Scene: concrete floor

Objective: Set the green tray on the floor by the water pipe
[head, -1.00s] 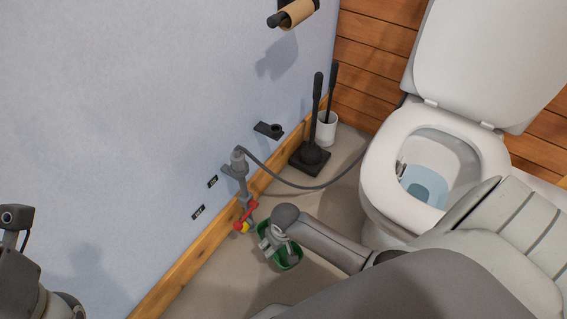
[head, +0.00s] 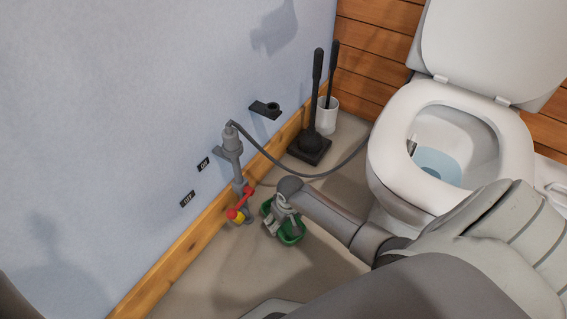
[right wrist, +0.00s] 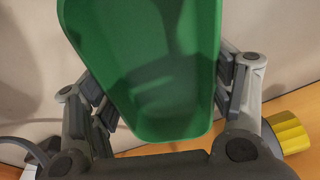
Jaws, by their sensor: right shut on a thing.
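The green tray (head: 293,238) is in the head view just right of the foot of the water pipe, low by the floor. I cannot tell whether it touches the floor. The grey water pipe (head: 235,168) stands against the wall, with a red handle (head: 241,202) and a yellow part near its foot. My right gripper (head: 281,218) is shut on the tray and partly covers it. In the right wrist view the tray (right wrist: 150,60) sits between the two fingers (right wrist: 165,95), its inside empty where visible. My left gripper is out of view.
The toilet (head: 390,165) is at the right. A grey hose (head: 300,184) runs from the pipe toward it. Floor (head: 225,270) in front of the tray is clear.

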